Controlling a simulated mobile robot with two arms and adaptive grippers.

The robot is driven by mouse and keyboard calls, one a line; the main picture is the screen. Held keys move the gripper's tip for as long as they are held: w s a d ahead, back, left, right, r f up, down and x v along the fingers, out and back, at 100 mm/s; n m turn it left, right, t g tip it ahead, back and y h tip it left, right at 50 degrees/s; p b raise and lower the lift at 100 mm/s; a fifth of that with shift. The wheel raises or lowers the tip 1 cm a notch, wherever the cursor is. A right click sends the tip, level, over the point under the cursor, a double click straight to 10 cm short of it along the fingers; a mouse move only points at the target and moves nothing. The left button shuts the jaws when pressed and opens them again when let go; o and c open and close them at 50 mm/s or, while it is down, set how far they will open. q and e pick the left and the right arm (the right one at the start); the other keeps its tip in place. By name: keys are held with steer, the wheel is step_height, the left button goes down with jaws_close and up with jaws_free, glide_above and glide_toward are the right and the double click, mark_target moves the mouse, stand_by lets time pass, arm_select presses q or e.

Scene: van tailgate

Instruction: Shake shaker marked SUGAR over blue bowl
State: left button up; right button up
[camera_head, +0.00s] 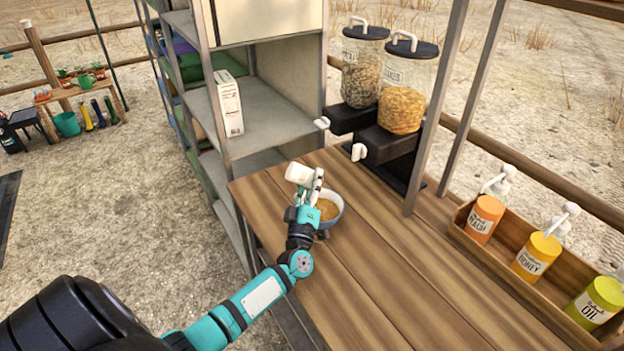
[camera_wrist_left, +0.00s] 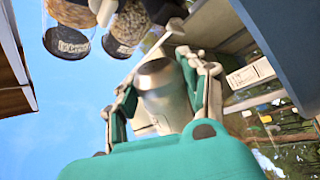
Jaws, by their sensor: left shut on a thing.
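My left gripper (camera_head: 306,193) is shut on a white shaker (camera_head: 299,173) near the back-left corner of the wooden table. The shaker lies tilted onto its side, at the left of the bowl's rim in the head view. In the left wrist view the shaker (camera_wrist_left: 163,90) sits between both fingers of the gripper (camera_wrist_left: 165,85); no marking on it can be read. The blue bowl (camera_head: 334,221) stands on the table just below and right of the gripper, partly hidden by it. It holds something orange-brown. My right gripper is not in view.
Two dispensers with grain (camera_head: 363,72) and flakes (camera_head: 402,103) stand at the table's back. A wooden crate (camera_head: 462,222) with several bottles stands at the right. A metal shelf (camera_head: 262,114) is at the left. The middle of the wooden table (camera_head: 390,285) is clear.

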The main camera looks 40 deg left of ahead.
mark_target(301, 179)
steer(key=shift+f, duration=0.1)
